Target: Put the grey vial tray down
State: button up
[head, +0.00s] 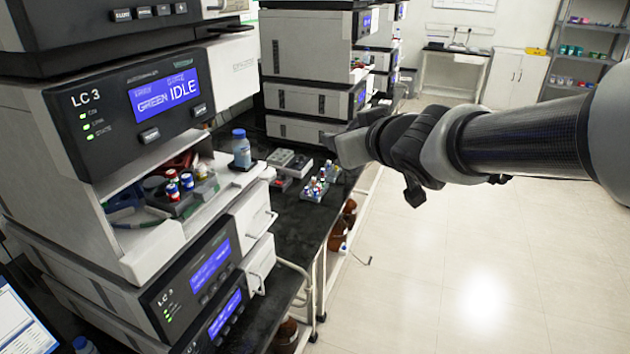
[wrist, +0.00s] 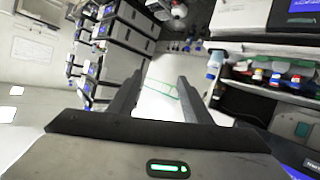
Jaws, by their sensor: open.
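A grey tray with several vials (head: 316,189) rests on the black bench, just below and left of my gripper (head: 335,150) in the head view. Another grey tray (head: 181,207) holds red, blue and white capped vials inside the open bay of the LC 3 unit; vials also show at the right of the wrist view (wrist: 262,77). I cannot tell which tray the task means. In the wrist view my gripper (wrist: 160,82) has its two fingers wide apart. A white surface with green lines shows between them, and no tray is held there.
A blue-capped bottle (head: 241,150) stands on the LC 3 unit's (head: 130,110) ledge. Small grey blocks (head: 287,160) lie on the black bench (head: 290,225) beyond it. More stacked instruments (head: 310,60) stand behind. Open floor (head: 460,270) lies to the right.

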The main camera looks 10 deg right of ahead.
jog(key=s+d+f+m+g+h, duration=0.3)
jog(key=s+d+m, duration=0.15)
jog(key=s, duration=0.55)
jog(key=s+a+f+g, duration=0.2)
jog(key=s, duration=0.4)
jog(key=s+a+f+g+p, duration=0.1)
jog(key=s+a+f+g, duration=0.1)
jog(key=s, duration=0.5)
jog(key=shift+s+a+n+g+y+p, duration=0.2)
jog(key=shift+a+n+g+y+p, duration=0.1)
jog(key=shift+a+n+g+y, duration=0.25)
jog(key=shift+a, duration=0.1)
jog(key=shift+c, duration=0.3)
